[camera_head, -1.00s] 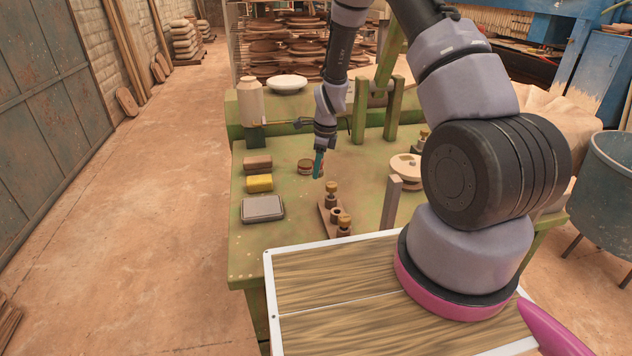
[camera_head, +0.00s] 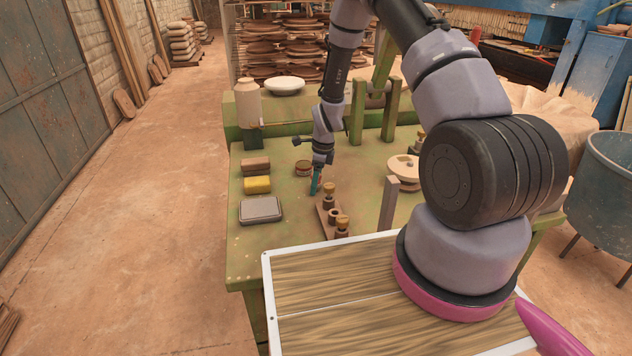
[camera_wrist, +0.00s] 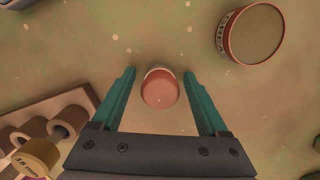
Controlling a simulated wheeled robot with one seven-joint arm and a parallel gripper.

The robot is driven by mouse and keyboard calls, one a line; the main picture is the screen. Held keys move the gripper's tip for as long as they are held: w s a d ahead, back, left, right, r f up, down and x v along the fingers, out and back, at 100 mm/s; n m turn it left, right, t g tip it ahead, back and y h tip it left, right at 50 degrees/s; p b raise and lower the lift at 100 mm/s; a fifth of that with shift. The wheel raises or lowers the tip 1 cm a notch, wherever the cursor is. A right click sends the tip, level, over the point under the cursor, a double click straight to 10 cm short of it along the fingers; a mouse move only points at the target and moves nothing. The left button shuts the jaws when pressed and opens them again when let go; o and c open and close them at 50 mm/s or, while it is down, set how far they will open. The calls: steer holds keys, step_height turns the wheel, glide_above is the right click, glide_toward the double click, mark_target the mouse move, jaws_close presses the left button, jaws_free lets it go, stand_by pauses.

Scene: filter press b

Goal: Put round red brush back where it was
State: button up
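A small round red piece (camera_wrist: 160,88) with a pale rim, which looks like the round red brush, shows between my fingertips in the wrist view. My gripper (camera_wrist: 160,76) is open, with a gap visible between each teal finger and the piece. How high the fingers are above it I cannot tell. In the head view my gripper (camera_head: 314,187) points down over the green table (camera_head: 265,225), and I cannot make out the red piece there. A round tin with a red patterned side (camera_wrist: 253,33) is at the upper right of the wrist view.
A wooden block with brass-topped weights or gauges (camera_head: 332,216) stands close to my gripper, also at lower left in the wrist view (camera_wrist: 62,130). A brown block (camera_head: 255,166), yellow sponge (camera_head: 257,185) and grey box (camera_head: 260,209) lie left.

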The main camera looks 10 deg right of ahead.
steer(key=s+d+r+n+t, duration=0.1)
steer(key=s+r+n, duration=0.2)
steer(key=r, duration=1)
steer(key=s+d+r+n+t, duration=0.1)
steer(key=s+r+n, duration=0.2)
steer(key=r, duration=0.9)
steer(key=s+d+r+n+t, duration=0.1)
steer(key=s+d+r+n, duration=0.15)
steer(key=r, duration=1.05)
steer(key=s+r+n+t, duration=0.1)
steer(key=s+r+n, duration=0.4)
steer(key=s, duration=0.5)
steer(key=s+d+r+n+t, duration=0.1)
steer(key=s+r+n+t, duration=0.1)
steer(key=s+r+n, duration=0.3)
steer(key=s+r, duration=0.1)
steer(key=s, duration=0.3)
steer(key=shift+s+d+r, duration=0.15)
steer(key=shift+s+r, duration=0.1)
steer(key=shift+s, duration=0.1)
